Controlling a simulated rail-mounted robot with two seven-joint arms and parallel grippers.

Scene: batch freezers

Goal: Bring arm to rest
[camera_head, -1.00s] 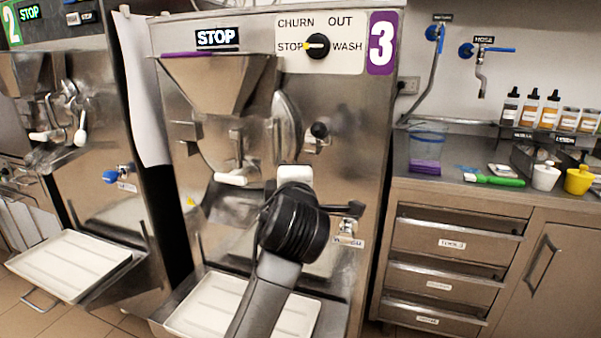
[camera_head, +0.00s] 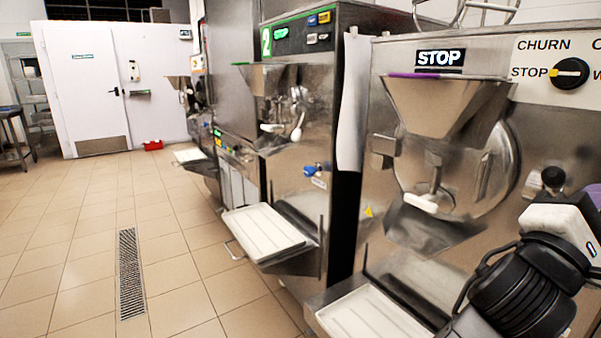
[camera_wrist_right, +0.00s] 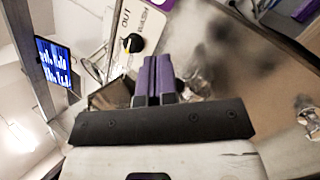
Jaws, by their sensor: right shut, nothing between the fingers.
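My right arm comes in at the lower right of the head view, with its black wrist and white hand in front of the nearest batch freezer (camera_head: 395,215). In the right wrist view, my right gripper (camera_wrist_right: 152,68) has its two purple-padded fingers together, with nothing between them. Behind the fingers, that view shows the freezer's panel and its black dial (camera_wrist_right: 133,43), seen tilted. I cannot tell whether the fingers touch the freezer. My left gripper is not in view.
The nearest freezer has a hopper (camera_head: 445,105) and a white tray (camera_head: 372,318). Freezer 2 (camera_head: 325,120) stands to its left, with a white tray (camera_head: 262,232) sticking out. Open tiled floor with a drain grate (camera_head: 131,272) lies at left, before a white door (camera_head: 88,95).

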